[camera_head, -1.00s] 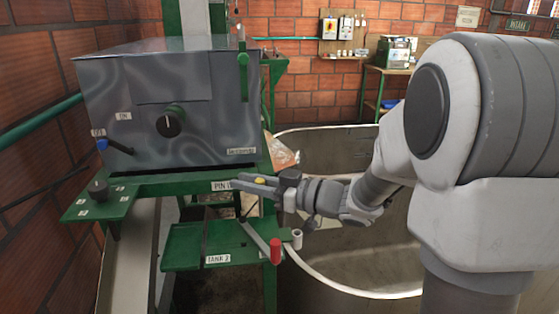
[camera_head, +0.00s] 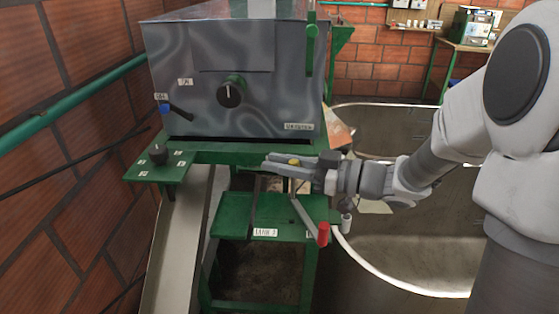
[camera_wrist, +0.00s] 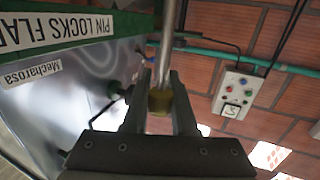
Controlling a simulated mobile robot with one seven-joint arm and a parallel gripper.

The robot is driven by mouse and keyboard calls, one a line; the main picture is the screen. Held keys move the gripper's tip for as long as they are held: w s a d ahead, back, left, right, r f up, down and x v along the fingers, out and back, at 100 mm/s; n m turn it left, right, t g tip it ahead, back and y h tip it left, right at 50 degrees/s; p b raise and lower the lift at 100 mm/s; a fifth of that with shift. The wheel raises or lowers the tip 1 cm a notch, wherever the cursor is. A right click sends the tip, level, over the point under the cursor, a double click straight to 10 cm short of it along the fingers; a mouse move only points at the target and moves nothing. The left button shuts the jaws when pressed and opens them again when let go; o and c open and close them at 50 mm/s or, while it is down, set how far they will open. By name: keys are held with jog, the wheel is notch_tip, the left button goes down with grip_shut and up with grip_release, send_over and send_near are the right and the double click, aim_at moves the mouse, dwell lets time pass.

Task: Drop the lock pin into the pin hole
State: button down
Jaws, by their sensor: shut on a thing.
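The lock pin shows as a yellow head (camera_head: 294,162) between the fingers of my gripper (camera_head: 272,162). My gripper is shut on it, just in front of the green rail under the machine. In the wrist view the lock pin (camera_wrist: 160,101) sits between the two fingers (camera_wrist: 157,88), and a grey metal rod runs from it to the top edge. I cannot tell whether that rod is all pin. A "PIN LOCKS FLAP" label (camera_wrist: 60,32) is at upper left there. The pin hole is not discernible; my gripper covers part of the rail.
The grey machine box (camera_head: 195,120) stands behind the rail. A lever with a red handle (camera_head: 322,234) hangs below my gripper, beside a small pale tube (camera_head: 347,223). A green platform (camera_head: 233,226) is below, a chute (camera_head: 178,245) at left and a large tank (camera_head: 420,255) at right.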

jog(key=shift+f+b, duration=1.9)
jog(key=shift+f, duration=1.05)
jog(key=shift+r+p, duration=0.1)
jog(key=shift+p, duration=0.5)
jog(key=shift+f+b, duration=0.3)
jog(key=shift+f, duration=0.15)
jog(key=shift+r+p, duration=0.15)
jog(key=shift+p, duration=0.15)
jog(key=shift+p, duration=0.45)
dwell(1.1)
jog(key=shift+f, duration=0.2)
jog(key=shift+r+p, duration=0.1)
jog(key=shift+p, duration=0.3)
dwell(1.5)
